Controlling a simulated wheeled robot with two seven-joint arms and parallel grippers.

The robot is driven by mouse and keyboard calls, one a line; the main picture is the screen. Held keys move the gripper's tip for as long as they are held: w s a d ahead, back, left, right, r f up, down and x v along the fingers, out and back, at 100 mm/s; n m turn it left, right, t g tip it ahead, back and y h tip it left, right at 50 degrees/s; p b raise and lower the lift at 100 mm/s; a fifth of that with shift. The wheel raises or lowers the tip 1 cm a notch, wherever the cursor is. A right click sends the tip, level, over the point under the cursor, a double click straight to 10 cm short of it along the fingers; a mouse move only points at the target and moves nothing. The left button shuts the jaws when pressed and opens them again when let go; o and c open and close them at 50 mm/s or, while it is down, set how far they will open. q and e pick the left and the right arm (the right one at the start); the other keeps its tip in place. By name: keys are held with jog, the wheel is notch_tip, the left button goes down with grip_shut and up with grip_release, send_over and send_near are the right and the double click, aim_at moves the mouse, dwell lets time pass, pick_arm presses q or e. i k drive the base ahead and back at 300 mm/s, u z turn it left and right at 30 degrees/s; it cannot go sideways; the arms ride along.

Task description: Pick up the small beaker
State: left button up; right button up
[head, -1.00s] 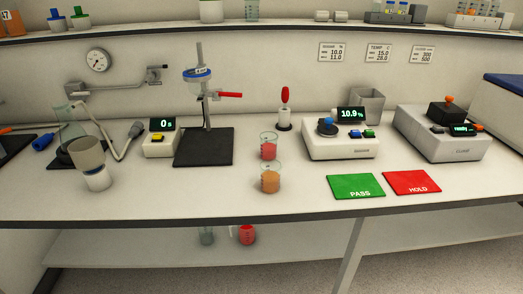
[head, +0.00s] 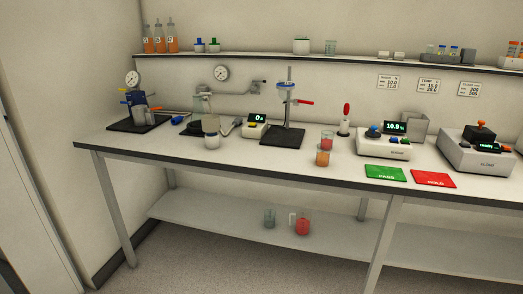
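A small clear beaker (head: 323,157) with orange juice stands upright near the bench's front edge. Just behind it stands a similar beaker (head: 326,141) with red juice. On the lower shelf a clear beaker (head: 269,218), apparently empty, stands left of a larger jug (head: 302,226) of red liquid. Another clear beaker (head: 331,47) stands on the wall shelf. I cannot tell which beaker the task names. Neither of my grippers shows in the head view.
The bench (head: 230,159) holds a stand with a black base (head: 283,138), a white instrument (head: 385,149), a green PASS mat (head: 386,173), a red HOLD mat (head: 433,179) and a grey instrument (head: 476,156). A white-based cup (head: 211,138) stands left. Floor shows in front.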

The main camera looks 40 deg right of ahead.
aim_at(328, 136)
jog(key=u, duration=0.25)
jog(key=i, duration=1.1)
jog(key=z, duration=0.85)
jog(key=i, duration=1.2)
jog(key=z, duration=1.15)
